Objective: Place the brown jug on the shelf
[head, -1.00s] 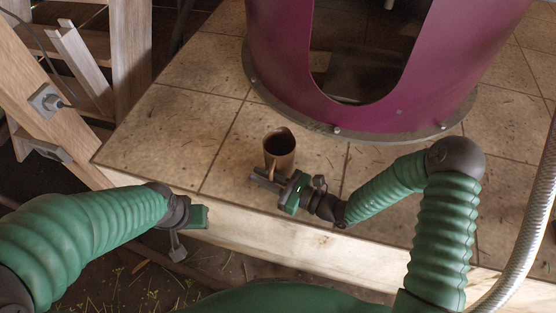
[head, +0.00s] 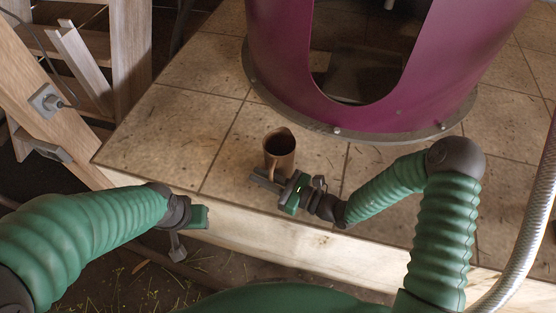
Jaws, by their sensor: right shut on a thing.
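The brown jug (head: 280,147) is upright on the tiled platform, in front of the purple still. Its dark open mouth faces up. My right gripper (head: 266,179) is at the jug's near side, low down, and is shut on it; the jug's handle and the fingertips overlap, so the exact grip is hard to see. My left gripper (head: 188,232) hangs in front of the platform's near edge, apart from the jug, and its fingers point down and are partly hidden. I cannot tell which part in view is the shelf; wooden boards (head: 78,40) show at the upper left.
The purple still (head: 425,75) with a large opening stands just behind the jug. The tiled platform (head: 195,95) is clear to the jug's left. A wooden post with a socket (head: 47,101) is at the left. A braided metal hose (head: 530,225) runs down the right edge.

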